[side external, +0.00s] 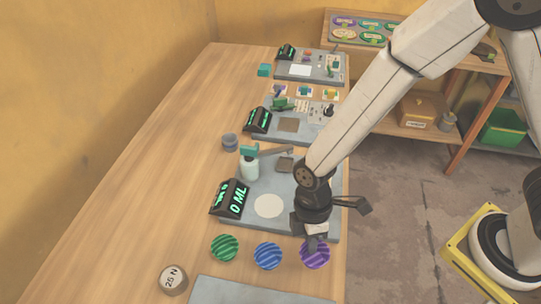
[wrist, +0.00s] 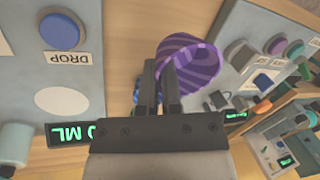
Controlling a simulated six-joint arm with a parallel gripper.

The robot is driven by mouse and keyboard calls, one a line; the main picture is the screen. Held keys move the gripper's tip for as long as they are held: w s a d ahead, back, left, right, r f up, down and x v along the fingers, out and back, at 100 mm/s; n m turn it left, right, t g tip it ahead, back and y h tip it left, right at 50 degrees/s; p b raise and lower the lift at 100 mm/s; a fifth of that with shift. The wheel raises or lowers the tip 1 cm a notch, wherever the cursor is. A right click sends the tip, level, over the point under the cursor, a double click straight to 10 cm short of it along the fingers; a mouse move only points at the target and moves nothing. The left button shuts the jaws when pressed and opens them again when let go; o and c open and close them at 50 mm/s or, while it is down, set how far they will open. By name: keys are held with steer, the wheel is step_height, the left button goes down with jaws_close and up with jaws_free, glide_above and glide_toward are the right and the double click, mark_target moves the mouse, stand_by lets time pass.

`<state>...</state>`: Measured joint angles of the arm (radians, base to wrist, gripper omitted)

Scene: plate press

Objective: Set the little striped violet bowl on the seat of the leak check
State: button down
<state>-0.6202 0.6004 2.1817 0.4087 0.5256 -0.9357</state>
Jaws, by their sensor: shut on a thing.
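The violet striped bowl (side external: 315,257) is at the right end of a row of striped bowls near the table's right edge. My gripper (side external: 314,243) is above it, shut on its rim. In the wrist view the bowl (wrist: 203,62) is at the fingertips (wrist: 168,66), which are close together and cover part of its left side. I cannot tell whether it is clear of the table. A pale round seat (side external: 268,206) lies bare on the grey plate with the "0 ML" display (side external: 231,199). The seat (wrist: 62,101) also shows at left in the wrist view.
A green striped bowl (side external: 224,247) and a blue striped bowl (side external: 268,256) stand left of the violet one. A 25 N weight (side external: 173,279) is at the front left. A bottle (side external: 249,166) stands at the plate's back. Other panels lie farther back. The table's left side is clear.

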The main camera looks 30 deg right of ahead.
steer(key=shift+s+a+v, duration=0.1)
steer(key=shift+s+v, duration=0.1)
steer(key=shift+v, duration=0.6)
steer(key=shift+s+a+v, duration=0.1)
steer(key=shift+s+v, duration=0.05)
steer(key=shift+v, duration=0.65)
steer(key=shift+s+v, duration=0.2)
steer(key=shift+v, duration=0.6)
steer(key=shift+r, duration=0.1)
steer(key=w+d+r, duration=0.4)
steer(key=d+r, duration=0.1)
glide_above(267, 200)
steer(key=x, duration=0.2)
steer(key=d+x, duration=0.1)
steer(key=x, duration=0.2)
steer(key=w+x, duration=0.1)
steer(key=x, duration=0.1)
steer(key=shift+d+f, duration=0.25)
steer(key=shift+f, duration=0.3)
steer(key=shift+w+a+f, duration=0.15)
steer(key=shift+w+f, duration=0.25)
steer(key=shift+f, duration=0.1)
steer(key=shift+f, duration=0.1)
steer(key=shift+w+a+f, duration=0.1)
steer(key=shift+w+f, duration=0.1)
steer(key=shift+w+x, duration=0.15)
steer(key=shift+x, duration=0.6)
steer(key=shift+w+x, duration=0.2)
steer(key=shift+x, duration=0.55)
